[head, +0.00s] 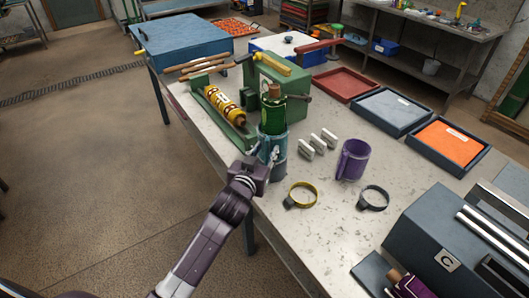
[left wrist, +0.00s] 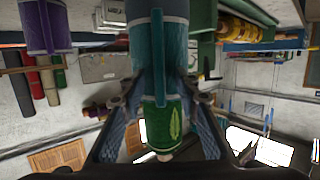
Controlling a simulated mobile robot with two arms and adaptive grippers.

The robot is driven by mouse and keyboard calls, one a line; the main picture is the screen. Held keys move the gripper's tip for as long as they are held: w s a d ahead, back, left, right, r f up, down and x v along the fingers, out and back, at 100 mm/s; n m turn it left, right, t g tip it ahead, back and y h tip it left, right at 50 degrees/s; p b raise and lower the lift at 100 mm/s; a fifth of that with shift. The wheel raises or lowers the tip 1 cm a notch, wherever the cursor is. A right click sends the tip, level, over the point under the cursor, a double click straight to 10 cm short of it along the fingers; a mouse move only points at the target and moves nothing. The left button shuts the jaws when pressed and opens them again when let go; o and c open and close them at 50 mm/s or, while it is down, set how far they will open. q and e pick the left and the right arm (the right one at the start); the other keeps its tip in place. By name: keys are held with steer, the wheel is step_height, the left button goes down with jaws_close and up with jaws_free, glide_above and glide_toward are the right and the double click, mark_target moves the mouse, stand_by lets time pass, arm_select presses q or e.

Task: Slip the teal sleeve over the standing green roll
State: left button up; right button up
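The green roll (head: 272,112) stands upright near the table's front edge, its cork-coloured top uncovered. The teal sleeve (head: 278,143) is around the lower part of the roll, with green showing above its rim. In the left wrist view, which looks upside down, the green roll (left wrist: 163,125) sticks out of the teal sleeve (left wrist: 175,50), and the sleeve's handle strip faces my camera. My left gripper (head: 264,152) is at the sleeve from the front, its fingers (left wrist: 160,92) close against both sides of it. The sleeve's lower end is hard to make out. My right gripper is not in view.
A green machine with a yellow roll (head: 222,105) stands just behind and left. Small grey blocks (head: 318,144), a purple mug (head: 353,160), a yellow ring (head: 301,195) and a dark ring (head: 373,197) lie right. A grey-blue box (head: 435,240) stands front right.

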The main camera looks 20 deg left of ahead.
arm_select(q)
steer(key=v, duration=1.2)
steer(key=s+f+m+g, duration=0.1)
steer(key=s+f+g, duration=0.5)
steer(key=s+f, duration=0.5)
steer(key=s+f+m+g, duration=0.1)
steer(key=s+f+g, duration=0.55)
steer(key=s, duration=0.85)
step_height(320, 180, down, 28)
steer(key=s, duration=0.2)
steer(key=s+a+f+g, duration=0.1)
steer(key=s+a+f, duration=0.1)
steer(key=s+f, duration=0.6)
steer(key=s+a+f+b, duration=0.1)
steer(key=s+a+f, duration=0.1)
steer(key=s+f, duration=0.6)
steer(key=shift+s+f+m+g, duration=0.3)
steer(key=shift+s+g, duration=0.05)
steer(key=shift+s, duration=0.3)
